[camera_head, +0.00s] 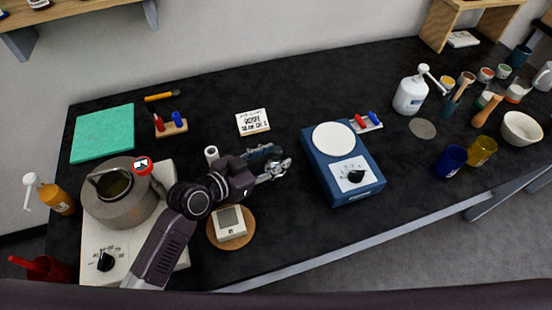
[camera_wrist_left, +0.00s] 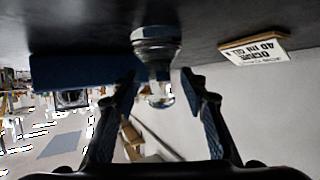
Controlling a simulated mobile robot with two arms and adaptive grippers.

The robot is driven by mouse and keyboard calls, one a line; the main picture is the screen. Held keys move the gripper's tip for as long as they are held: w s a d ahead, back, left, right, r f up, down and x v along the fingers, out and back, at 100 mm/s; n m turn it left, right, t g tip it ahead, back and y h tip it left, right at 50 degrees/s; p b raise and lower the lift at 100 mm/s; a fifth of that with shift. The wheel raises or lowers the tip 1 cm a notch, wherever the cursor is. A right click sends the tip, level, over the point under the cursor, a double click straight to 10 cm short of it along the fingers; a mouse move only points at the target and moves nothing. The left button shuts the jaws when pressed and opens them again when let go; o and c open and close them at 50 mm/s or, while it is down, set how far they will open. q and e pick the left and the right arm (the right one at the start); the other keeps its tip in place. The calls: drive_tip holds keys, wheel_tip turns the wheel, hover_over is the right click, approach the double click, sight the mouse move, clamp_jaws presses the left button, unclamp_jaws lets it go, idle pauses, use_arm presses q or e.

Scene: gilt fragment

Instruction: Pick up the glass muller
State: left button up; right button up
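The glass muller (camera_wrist_left: 156,48) is clear, with a broad base and a narrower rounded knob. In the left wrist view, which is upside down, it stands on the black table. My left gripper (camera_wrist_left: 158,92) is open, with one finger on each side of the knob and a visible gap to each. In the head view my left gripper (camera_head: 268,164) is low over the middle of the table. Clear glassy shapes show by its fingertips, where the muller and finger parts are hard to separate. My right gripper is not in view.
A blue hotplate-like device (camera_head: 348,188) stands close to the right of my left gripper. A small sign (camera_head: 253,122) lies behind it. A grey pot (camera_head: 115,208) and a small meter on a round wooden board (camera_head: 247,232) are to the left. Bare table lies in front.

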use_arm(q)
drive_tip(key=shift+w+d+f, duration=0.25)
drive_tip(key=shift+w+d, duration=0.1)
drive_tip(key=shift+w, duration=0.05)
clamp_jaws()
drive_tip(key=shift+r, duration=0.1)
drive_tip(key=shift+r, duration=0.1)
